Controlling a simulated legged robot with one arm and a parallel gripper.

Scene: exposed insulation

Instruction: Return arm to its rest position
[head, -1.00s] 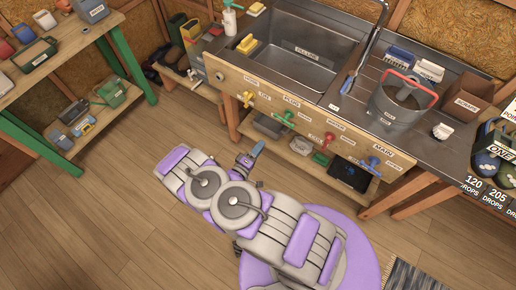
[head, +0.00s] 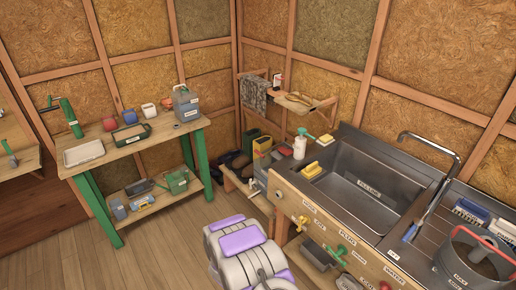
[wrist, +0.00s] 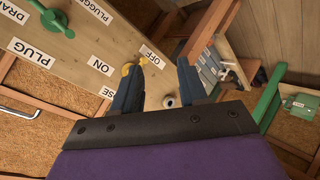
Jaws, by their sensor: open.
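In the wrist view my gripper (wrist: 160,84) is open, with its two dark blue fingers apart and nothing held between them. A yellow valve handle (wrist: 140,63) on the sink's wooden front panel shows beyond the left fingertip, near the "OFF" and "ON" labels; I cannot tell how far it is from the finger. In the head view my purple and grey arm stands at the bottom middle, in front of the sink bench's left end. My gripper is out of that view.
The metal sink (head: 362,192) is at the right, with a grey bucket (head: 470,262) on its counter. A yellow handle (head: 302,222) and a green handle (head: 338,254) stick out from its front. A green-legged table (head: 150,140) stands at the left. Wooden floor (head: 160,250) between is open.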

